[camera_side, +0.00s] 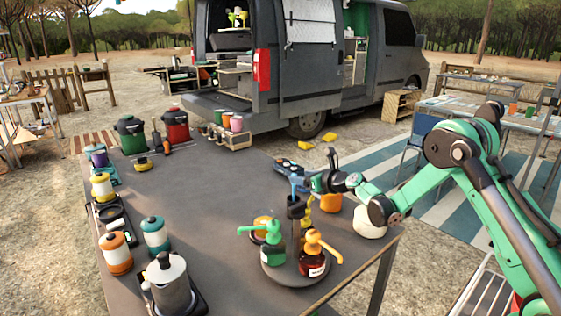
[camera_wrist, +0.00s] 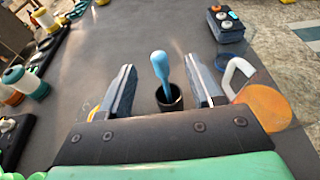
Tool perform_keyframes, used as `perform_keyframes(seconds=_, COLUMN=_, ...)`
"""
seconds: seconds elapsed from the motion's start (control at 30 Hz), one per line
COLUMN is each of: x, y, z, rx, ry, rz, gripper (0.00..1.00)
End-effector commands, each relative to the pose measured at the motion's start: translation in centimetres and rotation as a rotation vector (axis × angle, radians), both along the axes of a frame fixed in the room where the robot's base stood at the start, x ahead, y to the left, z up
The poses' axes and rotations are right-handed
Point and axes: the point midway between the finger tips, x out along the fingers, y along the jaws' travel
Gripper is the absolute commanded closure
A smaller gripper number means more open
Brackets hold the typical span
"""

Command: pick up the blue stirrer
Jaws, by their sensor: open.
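The blue stirrer (camera_wrist: 160,66) stands upright in a small black cup (camera_wrist: 169,99), its rounded light-blue end pointing up. In the wrist view my gripper (camera_wrist: 163,76) is open, with one dark finger on each side of the stirrer and a gap to both. In the side view my gripper (camera_side: 308,184) is beside the stirrer (camera_side: 294,185), above the dark cup (camera_side: 296,208). The stirrer's lower end is hidden inside the cup.
Pump bottles with green (camera_side: 271,240) and orange (camera_side: 313,256) tops stand on a round tray in front. An orange mug (camera_side: 331,202) and a blue-grey box with knobs (camera_side: 289,170) are close by. The table's middle left is clear.

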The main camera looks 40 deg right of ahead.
Motion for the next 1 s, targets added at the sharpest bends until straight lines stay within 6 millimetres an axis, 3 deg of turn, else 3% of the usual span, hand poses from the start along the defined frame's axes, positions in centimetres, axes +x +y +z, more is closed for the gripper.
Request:
perform_keyframes(seconds=0.3, x=3.6, y=0.1, z=-1.1, rx=-0.004, ry=0.001, rz=0.002, gripper=0.42)
perform_keyframes(seconds=0.6, x=3.9, y=0.1, z=-1.2, rx=-0.005, ry=0.002, rz=0.003, gripper=0.42)
perform_keyframes(seconds=0.63, x=3.9, y=0.1, z=-1.2, rx=-0.005, ry=0.002, rz=0.003, gripper=0.44)
perform_keyframes(seconds=0.83, x=3.9, y=0.1, z=-1.2, rx=-0.005, ry=0.002, rz=0.003, gripper=1.00)
perform_keyframes(seconds=1.0, x=3.9, y=0.1, z=-1.2, rx=-0.005, ry=0.002, rz=0.003, gripper=1.00)
